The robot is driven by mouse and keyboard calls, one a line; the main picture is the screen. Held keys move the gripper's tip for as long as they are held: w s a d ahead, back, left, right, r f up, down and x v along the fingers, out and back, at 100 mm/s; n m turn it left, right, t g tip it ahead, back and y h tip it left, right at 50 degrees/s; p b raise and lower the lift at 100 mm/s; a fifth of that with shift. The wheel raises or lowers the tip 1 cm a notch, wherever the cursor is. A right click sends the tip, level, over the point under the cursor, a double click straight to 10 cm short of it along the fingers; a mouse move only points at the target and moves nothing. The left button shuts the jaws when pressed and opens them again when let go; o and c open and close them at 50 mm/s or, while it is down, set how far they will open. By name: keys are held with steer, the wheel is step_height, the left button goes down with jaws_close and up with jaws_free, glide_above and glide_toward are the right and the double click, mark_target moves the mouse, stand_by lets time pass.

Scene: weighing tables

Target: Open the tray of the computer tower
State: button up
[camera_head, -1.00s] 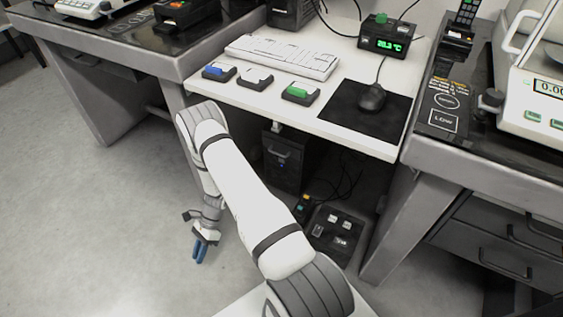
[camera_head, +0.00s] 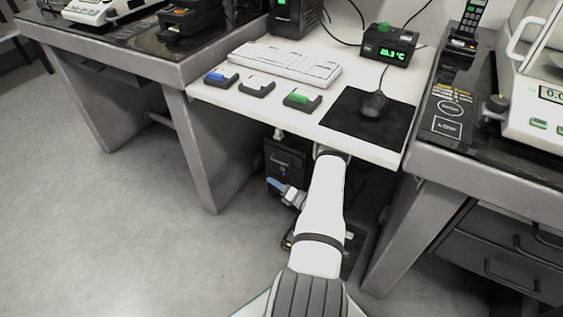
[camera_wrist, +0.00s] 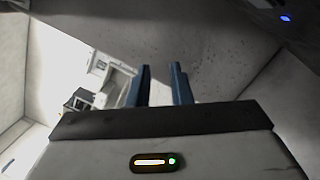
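The dark computer tower (camera_head: 286,154) stands under the white desk, left of my arm in the head view. A handle-like bar crosses its upper front, and no tray visibly sticks out. My gripper (camera_head: 275,184), with blue fingers, is low at the tower's front; I cannot tell whether it touches it. In the wrist view my gripper (camera_wrist: 160,86) has its two blue fingers apart with nothing seen between them. A dark surface with a blue light, likely the computer tower (camera_wrist: 270,10), shows at the top right there. My wrist and arm hide the tower's lower part.
The white desk (camera_head: 222,98) overhangs the tower, bearing a keyboard (camera_head: 285,64), several coloured buttons and a mouse (camera_head: 375,104). A dark control box (camera_head: 350,258) lies partly hidden behind my arm. Grey table legs (camera_head: 195,150) flank the space. The floor at left is clear.

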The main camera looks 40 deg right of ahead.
mark_target(281, 162)
steer(key=s+d+r+m+t+h, duration=0.2)
steer(key=s+d+m+h, duration=0.15)
steer(key=d, duration=0.35)
steer(key=shift+h, duration=0.35)
steer(key=b+x, duration=0.2)
steer(key=x, duration=0.6)
steer(key=shift+w+d, duration=0.1)
steer(key=shift+c, duration=0.3)
steer(key=shift+f, duration=0.1)
jaws_close()
